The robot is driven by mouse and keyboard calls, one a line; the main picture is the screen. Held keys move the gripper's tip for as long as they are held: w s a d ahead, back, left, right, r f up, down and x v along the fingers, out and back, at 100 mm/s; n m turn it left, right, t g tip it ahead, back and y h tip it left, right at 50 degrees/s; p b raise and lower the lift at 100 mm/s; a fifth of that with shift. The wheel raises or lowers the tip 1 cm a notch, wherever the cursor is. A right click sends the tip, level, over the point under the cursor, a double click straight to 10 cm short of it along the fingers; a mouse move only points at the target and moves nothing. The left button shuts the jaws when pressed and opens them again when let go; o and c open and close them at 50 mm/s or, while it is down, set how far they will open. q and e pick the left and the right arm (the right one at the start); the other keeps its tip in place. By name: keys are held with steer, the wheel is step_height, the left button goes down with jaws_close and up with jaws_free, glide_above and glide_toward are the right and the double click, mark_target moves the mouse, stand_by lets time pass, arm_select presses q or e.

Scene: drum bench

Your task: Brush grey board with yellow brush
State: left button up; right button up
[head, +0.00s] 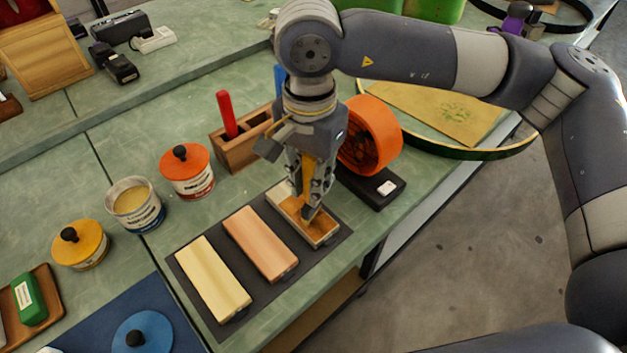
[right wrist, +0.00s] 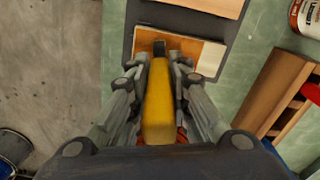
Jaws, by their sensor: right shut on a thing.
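My right gripper (head: 311,195) is shut on the yellow brush (head: 308,170), pointing down over the rightmost board (head: 322,238). In the right wrist view the yellow brush (right wrist: 159,105) lies between the fingers (right wrist: 160,75), its dark tip over that board (right wrist: 210,60). The board has a brown-orange surface with pale greyish parts at its edges. The gripper hides part of it. The tip looks at or just above the surface; I cannot tell whether it touches. A cream board (head: 213,278) and a peach board (head: 260,244) lie to the left. My left gripper is not in view.
The boards lie on a dark mat (head: 185,290) near the bench's front edge. A wooden holder (head: 232,152) with a red handle stands behind. An orange wheel-like object (head: 372,135) is close right of the gripper. Several pots, including an orange-lidded one (head: 187,170), stand left.

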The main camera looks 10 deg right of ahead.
steer(key=shift+w+a, duration=0.1)
steer(key=shift+w, duration=0.05)
steer(key=shift+w+a+b, duration=0.3)
steer(key=shift+w+a, duration=0.05)
steer(key=shift+w, duration=0.25)
steer(key=shift+w+a+b, duration=0.25)
steer(key=shift+w+a, duration=0.1)
steer(key=shift+w, duration=0.2)
stand_by(0.4)
steer(key=shift+w+a+b, duration=0.2)
steer(key=shift+w+a, duration=0.25)
steer(key=shift+w, duration=0.2)
steer(key=shift+w+a+b, duration=0.15)
steer(key=shift+w+a, duration=0.25)
steer(key=shift+w, duration=0.2)
steer(key=shift+w+a, duration=0.1)
steer(key=shift+w+a, duration=0.4)
steer(key=shift+w, duration=0.2)
steer(key=shift+w+a, duration=0.35)
steer(key=shift+w, duration=0.2)
